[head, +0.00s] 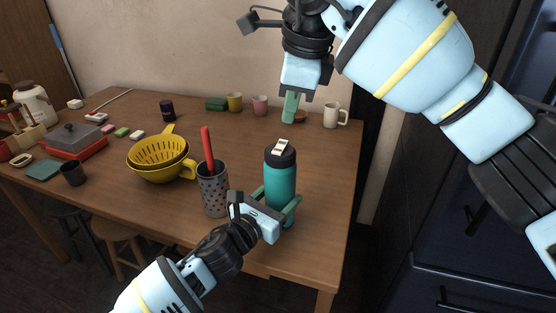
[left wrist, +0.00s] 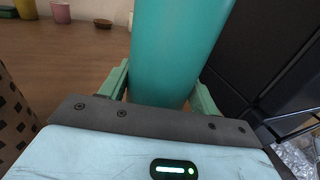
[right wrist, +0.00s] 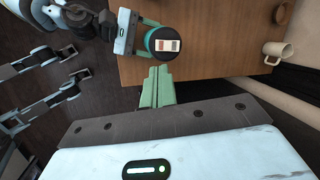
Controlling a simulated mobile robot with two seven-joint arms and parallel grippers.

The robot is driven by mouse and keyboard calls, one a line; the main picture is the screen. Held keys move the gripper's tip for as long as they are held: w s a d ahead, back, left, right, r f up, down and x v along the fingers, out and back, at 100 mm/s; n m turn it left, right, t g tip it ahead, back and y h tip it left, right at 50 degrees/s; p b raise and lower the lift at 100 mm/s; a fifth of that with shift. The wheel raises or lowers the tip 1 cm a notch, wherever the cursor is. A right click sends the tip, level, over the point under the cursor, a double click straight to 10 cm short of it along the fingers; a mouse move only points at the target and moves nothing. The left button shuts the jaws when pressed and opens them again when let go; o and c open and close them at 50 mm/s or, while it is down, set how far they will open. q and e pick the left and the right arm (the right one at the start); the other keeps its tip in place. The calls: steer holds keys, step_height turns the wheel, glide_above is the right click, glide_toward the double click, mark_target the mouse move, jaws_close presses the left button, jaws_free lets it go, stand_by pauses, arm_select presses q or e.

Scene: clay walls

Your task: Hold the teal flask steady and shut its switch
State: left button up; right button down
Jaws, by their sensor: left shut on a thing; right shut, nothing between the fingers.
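The teal flask (head: 280,183) stands upright near the table's front right edge, its black lid (head: 276,158) on top. A small pale and reddish switch (head: 282,146) sits on the lid; it also shows in the right wrist view (right wrist: 167,46). I cannot tell which way it is set. My left gripper (head: 277,199) is shut on the flask's lower body; in the left wrist view the teal wall (left wrist: 175,50) is between its fingers. My right gripper (head: 289,120) is shut and empty, pointing down above the lid; its fingertips (right wrist: 158,72) appear beside the lid in the right wrist view.
A grey dotted cup (head: 213,190) with a red-handled thing stands left of the flask, close to my left gripper. Yellow colanders (head: 158,172) are farther left. A cream mug (head: 332,116) and other mugs stand at the back. Dark cabinets (head: 430,210) are at right.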

steer(key=s+a+f+n+t+h, duration=0.3)
steer(key=s+a+n+t+h, duration=0.3)
steer(key=n+t, duration=0.6)
steer(key=s+n+h, duration=0.1)
steer(key=n+h, duration=0.1)
steer(key=shift+f+n+t, duration=0.15)
steer(key=shift+n+t, duration=0.15)
steer(key=shift+n, duration=0.1)
steer(key=shift+w, duration=0.1)
glide_above(278, 151)
steer(key=shift+s+a+f, duration=0.2)
steer(key=shift+s+f, duration=0.2)
steer(key=shift+f, duration=0.2)
steer(key=f, duration=0.3)
steer(key=shift+w+d, duration=0.1)
steer(key=shift+w, duration=0.3)
steer(key=shift+f, duration=0.55)
